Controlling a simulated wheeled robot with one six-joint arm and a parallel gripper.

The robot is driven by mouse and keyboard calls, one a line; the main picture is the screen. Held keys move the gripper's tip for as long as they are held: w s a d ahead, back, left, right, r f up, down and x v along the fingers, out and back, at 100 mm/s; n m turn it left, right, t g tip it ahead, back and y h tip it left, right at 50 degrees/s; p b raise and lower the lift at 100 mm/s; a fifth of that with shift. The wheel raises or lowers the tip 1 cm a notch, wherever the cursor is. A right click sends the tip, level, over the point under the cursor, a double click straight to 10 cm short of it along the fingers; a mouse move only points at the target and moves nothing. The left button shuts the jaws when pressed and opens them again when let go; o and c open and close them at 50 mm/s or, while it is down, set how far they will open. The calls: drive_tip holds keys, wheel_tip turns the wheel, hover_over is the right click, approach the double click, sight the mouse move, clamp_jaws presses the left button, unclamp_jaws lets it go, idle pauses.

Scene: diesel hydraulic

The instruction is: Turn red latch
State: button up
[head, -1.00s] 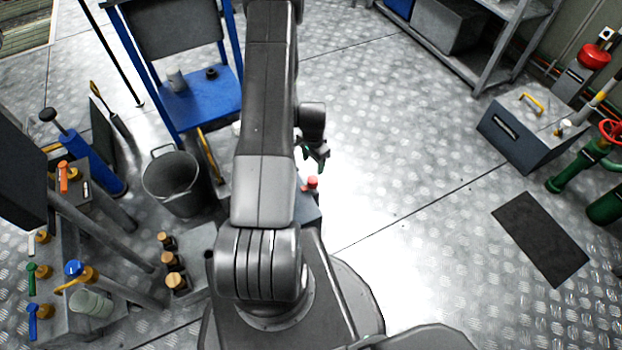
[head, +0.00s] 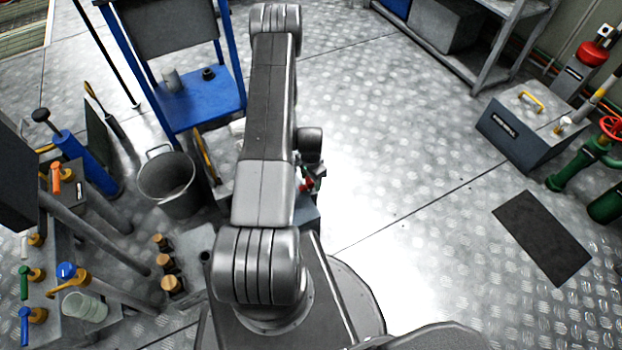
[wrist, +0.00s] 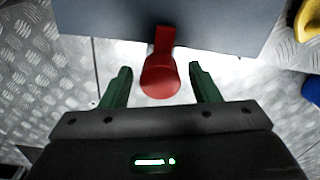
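The red latch (wrist: 161,72) shows in the wrist view as a red handle with a rounded end, in front of a grey-blue box (wrist: 100,18). My gripper (wrist: 158,78) is open, with one green finger on each side of the latch's rounded end. Gaps show between the latch and both fingers, so I see no contact. In the head view a small red part of the latch (head: 306,184) shows beside my arm, close to my gripper (head: 318,172). My arm hides most of the box there.
A grey bucket (head: 168,184) and a blue-framed stand (head: 212,100) are left of my arm. Several coloured valve handles are at the far left, including an orange one (head: 56,178). A grey toolbox (head: 528,132) is at the right.

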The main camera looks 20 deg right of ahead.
drive_tip(key=c, duration=0.8)
drive_tip(key=shift+c, duration=0.2)
drive_tip(key=shift+f+n+b, duration=0.1)
drive_tip(key=shift+n+b, duration=0.2)
drive_tip(key=n+b, duration=0.1)
drive_tip(key=n, duration=0.1)
drive_tip(key=shift+n+b, duration=0.3)
drive_tip(key=shift+b, duration=0.1)
drive_tip(key=n+b, duration=0.2)
drive_tip(key=n, duration=0.3)
drive_tip(key=shift+n+b, duration=0.3)
drive_tip(key=shift+b, duration=0.05)
drive_tip(key=n+b, duration=0.1)
drive_tip(key=n, duration=0.3)
drive_tip(key=shift+b, duration=0.35)
drive_tip(key=shift+w+n+b, duration=0.1)
drive_tip(key=shift+n+b, duration=0.5)
drive_tip(key=shift+n, duration=1.9)
